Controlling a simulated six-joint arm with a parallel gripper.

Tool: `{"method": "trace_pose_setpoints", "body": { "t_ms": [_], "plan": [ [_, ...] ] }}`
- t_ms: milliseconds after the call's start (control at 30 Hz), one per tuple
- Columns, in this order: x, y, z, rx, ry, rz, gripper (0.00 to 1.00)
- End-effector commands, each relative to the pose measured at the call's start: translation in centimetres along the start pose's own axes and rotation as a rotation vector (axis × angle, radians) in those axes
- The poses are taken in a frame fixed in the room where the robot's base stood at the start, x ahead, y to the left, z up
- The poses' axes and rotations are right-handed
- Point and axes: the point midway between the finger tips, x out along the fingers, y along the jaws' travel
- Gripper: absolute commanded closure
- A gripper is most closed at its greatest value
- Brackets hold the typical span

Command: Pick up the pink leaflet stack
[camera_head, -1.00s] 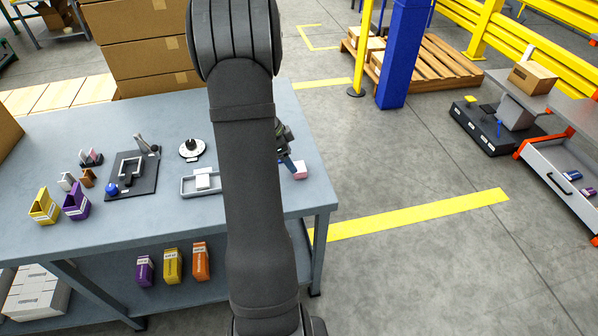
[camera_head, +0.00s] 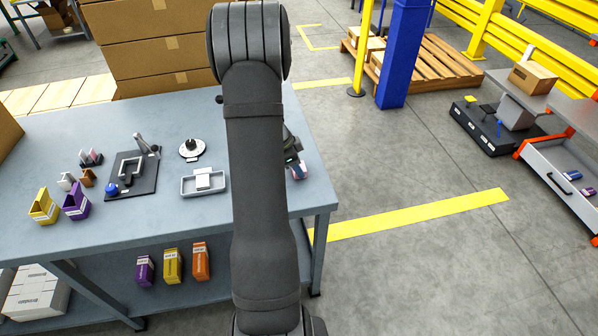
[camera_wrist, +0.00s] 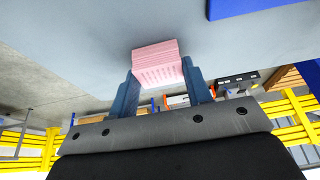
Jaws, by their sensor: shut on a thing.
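The pink leaflet stack (camera_wrist: 157,62) is between the two blue fingers of my gripper (camera_wrist: 160,78) in the wrist view. The fingers press on its left and right sides, so my gripper is shut on it. In the head view my gripper (camera_head: 296,167) is over the right end of the grey-blue table (camera_head: 120,222), mostly behind my arm. Only a small bit of the stack shows there. I cannot tell whether the stack touches the table.
A grey tray with a white block (camera_head: 203,181) lies left of my arm. Yellow and purple holders (camera_head: 76,201) are at the left. Open floor lies right of the table.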

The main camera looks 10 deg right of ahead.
Motion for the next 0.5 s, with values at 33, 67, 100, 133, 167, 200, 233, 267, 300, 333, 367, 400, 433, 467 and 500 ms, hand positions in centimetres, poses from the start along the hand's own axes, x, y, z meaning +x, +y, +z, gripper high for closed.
{"method": "trace_pose_setpoints", "body": {
  "t_ms": [33,67,100,133,167,200,233,267,300,333,367,400,433,467,500],
  "plan": [
    [0.0,0.0,0.0,0.0,0.0,0.0,0.77],
    [0.0,0.0,0.0,0.0,0.0,0.0,0.77],
    [0.0,0.0,0.0,0.0,0.0,0.0,0.77],
    [0.0,0.0,0.0,0.0,0.0,0.0,0.77],
    [0.0,0.0,0.0,0.0,0.0,0.0,0.77],
    [-0.1,0.0,0.0,0.0,0.0,0.0,0.77],
    [-0.1,0.0,-0.1,0.0,0.0,0.0,0.77],
    [-0.2,0.0,-0.1,0.001,0.0,0.0,0.77],
    [-0.4,0.0,-0.2,0.001,0.0,-0.001,0.77],
    [-0.5,0.0,-0.2,0.001,0.0,-0.001,0.77],
    [-0.7,0.0,-0.3,0.002,0.001,-0.001,0.77],
    [-1.0,0.0,-0.4,0.002,0.001,-0.001,0.77],
    [-1.4,-0.1,-0.6,0.002,0.0,-0.002,0.77],
    [-1.8,-0.1,-0.7,0.002,0.001,-0.003,0.77],
    [-2.4,-0.1,-1.0,0.002,0.001,-0.003,0.77]
  ]
}}
